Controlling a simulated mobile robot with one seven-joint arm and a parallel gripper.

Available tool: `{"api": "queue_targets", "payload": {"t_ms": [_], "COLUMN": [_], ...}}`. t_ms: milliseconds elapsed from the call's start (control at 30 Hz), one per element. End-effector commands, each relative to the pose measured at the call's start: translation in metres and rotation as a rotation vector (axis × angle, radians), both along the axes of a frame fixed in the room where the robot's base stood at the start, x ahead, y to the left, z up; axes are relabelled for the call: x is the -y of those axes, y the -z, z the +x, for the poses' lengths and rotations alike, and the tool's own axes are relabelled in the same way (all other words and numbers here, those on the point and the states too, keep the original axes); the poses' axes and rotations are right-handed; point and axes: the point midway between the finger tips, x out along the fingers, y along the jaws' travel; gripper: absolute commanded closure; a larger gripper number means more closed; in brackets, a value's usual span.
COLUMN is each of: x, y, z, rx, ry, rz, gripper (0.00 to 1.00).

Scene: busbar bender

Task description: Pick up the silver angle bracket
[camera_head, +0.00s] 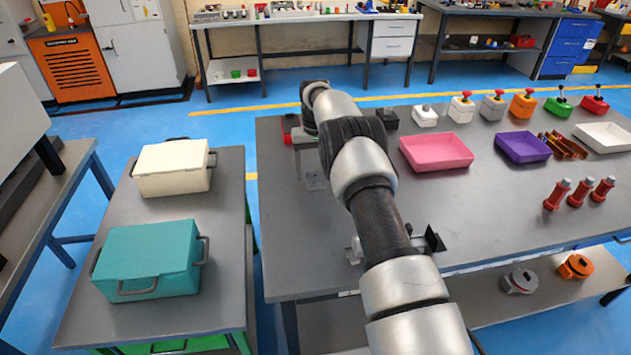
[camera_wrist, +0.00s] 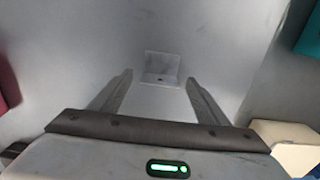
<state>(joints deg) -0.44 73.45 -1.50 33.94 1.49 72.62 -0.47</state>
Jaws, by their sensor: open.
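The silver angle bracket (camera_wrist: 161,64) lies on the grey table, just beyond my fingertips in the wrist view. One face has a small dark hole. A silver plate that looks like the same bracket shows in the head view (camera_head: 316,178), left of my arm. My gripper (camera_wrist: 159,77) is open and empty, its two fingers spread to either side of the bracket's near edge. The fingers appear to be above the table; the exact height is unclear. My arm hides part of the table in the head view.
On the table are a pink tray (camera_head: 437,152), a purple tray (camera_head: 523,147) and several red cylinders. A small metal fixture (camera_head: 433,240) stands beside my arm. A teal case (camera_head: 148,262) and a cream case (camera_head: 173,168) sit on the side table.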

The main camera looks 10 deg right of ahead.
Motion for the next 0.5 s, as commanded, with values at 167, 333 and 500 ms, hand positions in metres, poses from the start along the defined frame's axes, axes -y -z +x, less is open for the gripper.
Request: {"api": "queue_targets", "payload": {"t_ms": [167, 333, 500], "x": [0.0000, 0.0000, 0.0000], "y": [-0.0004, -0.0006, -0.0011], "z": [0.0001, 0.0001, 0.0003], "rx": [0.000, 0.000, 0.001], "ry": [0.000, 0.000, 0.000], "rz": [0.000, 0.000, 0.000], "gripper": [0.50, 0.78, 0.78]}}
